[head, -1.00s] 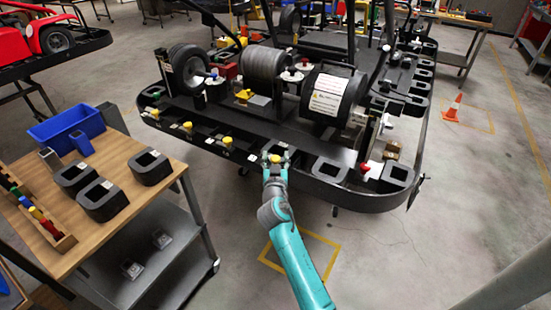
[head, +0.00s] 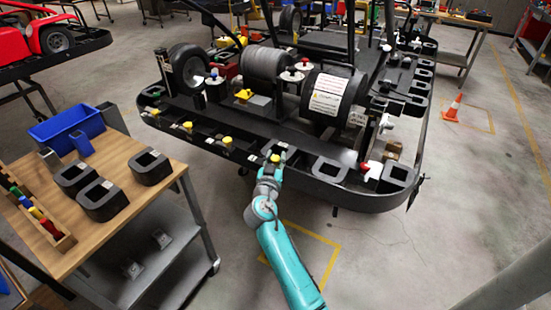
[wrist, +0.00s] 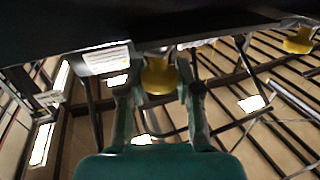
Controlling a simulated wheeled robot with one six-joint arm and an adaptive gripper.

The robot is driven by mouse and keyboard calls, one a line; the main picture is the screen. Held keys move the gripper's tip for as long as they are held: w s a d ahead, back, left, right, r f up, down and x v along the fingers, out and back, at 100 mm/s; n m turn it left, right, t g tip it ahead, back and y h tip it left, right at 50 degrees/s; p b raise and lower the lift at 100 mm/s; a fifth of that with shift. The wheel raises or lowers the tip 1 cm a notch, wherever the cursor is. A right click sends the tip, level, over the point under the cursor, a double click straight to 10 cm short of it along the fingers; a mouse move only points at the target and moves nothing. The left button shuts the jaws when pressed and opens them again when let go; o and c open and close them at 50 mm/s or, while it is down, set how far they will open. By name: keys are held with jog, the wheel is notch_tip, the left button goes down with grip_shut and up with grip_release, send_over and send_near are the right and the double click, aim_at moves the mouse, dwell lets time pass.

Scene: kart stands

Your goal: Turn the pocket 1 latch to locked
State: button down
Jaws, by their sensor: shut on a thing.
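A yellow latch knob (head: 275,158) sits on the near edge of the kart's black frame (head: 270,143). My gripper (head: 272,165) is at this knob. In the wrist view my gripper (wrist: 160,90) has one finger on each side of the yellow knob (wrist: 159,75) and is shut on it. The knob's base meets the dark frame above it. The lock marks and the pocket number are too small to read, so I cannot tell the latch position.
Other yellow knobs (head: 227,141) line the same edge to the left. Black open pockets (head: 330,169) and a red-tipped white latch (head: 370,168) lie to the right. A wooden bench (head: 110,155) with black blocks and a blue bin (head: 68,125) stands left. The floor in front is clear.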

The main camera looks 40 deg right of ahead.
jog(key=m+g+h, duration=0.1)
jog(key=g, duration=0.1)
jog(key=m+g+h, duration=0.1)
jog(key=m+g, duration=0.1)
jog(key=g, duration=0.1)
jog(key=shift+w+r+m+h, duration=0.1)
jog(key=shift+w+m+h, duration=0.05)
jog(key=shift+m+h, duration=0.2)
jog(key=m+g, duration=0.2)
jog(key=g, duration=0.1)
jog(key=m+g+h, duration=0.1)
jog(key=m+g, duration=0.1)
jog(key=g, duration=0.2)
jog(key=shift+m, duration=0.25)
jog(key=c, duration=0.8)
grip_release()
jog(key=a, duration=1.2)
jog(key=shift+w, duration=0.2)
